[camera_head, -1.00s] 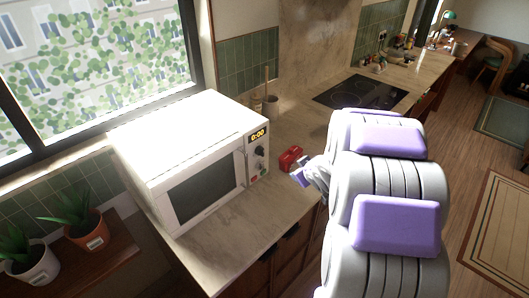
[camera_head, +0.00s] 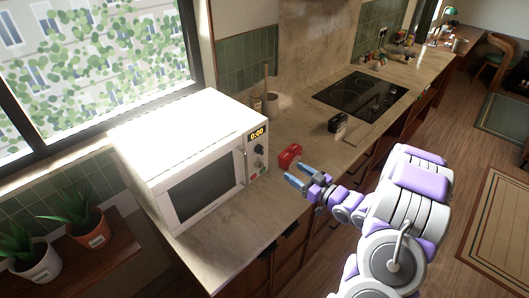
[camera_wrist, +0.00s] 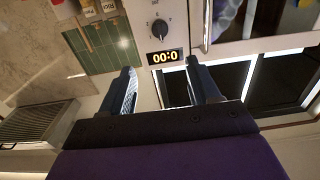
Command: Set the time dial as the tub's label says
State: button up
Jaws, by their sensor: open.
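The white microwave (camera_head: 165,150) stands on the counter, with a lit display (camera_head: 257,133) reading 0:00. Below the display are two dark dials, an upper dial (camera_head: 259,149) and a lower dial (camera_head: 260,162). In the wrist view the display (camera_wrist: 165,57) looks inverted, with one dial (camera_wrist: 160,28) beyond it; its pointer is too small to read surely. My gripper (camera_head: 293,173) is open and empty, in front of the counter to the right of the microwave. In the wrist view its fingers (camera_wrist: 161,70) straddle the display's line of sight, apart from the panel. I cannot make out a readable tub label.
A red object (camera_head: 290,155) sits on the counter beside the microwave, close to my gripper. A black object (camera_head: 338,122) stands near the black cooktop (camera_head: 360,95). A utensil pot (camera_head: 270,104) is behind. Potted plants (camera_head: 99,236) stand at the left.

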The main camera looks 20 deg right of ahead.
aim_at(260, 150)
jog(key=b+x, duration=0.1)
jog(key=x, duration=1.4)
jog(key=shift+w+f, duration=0.15)
jog(key=shift+w, duration=0.25)
jog(key=shift+a, duration=0.15)
jog(key=c, duration=1)
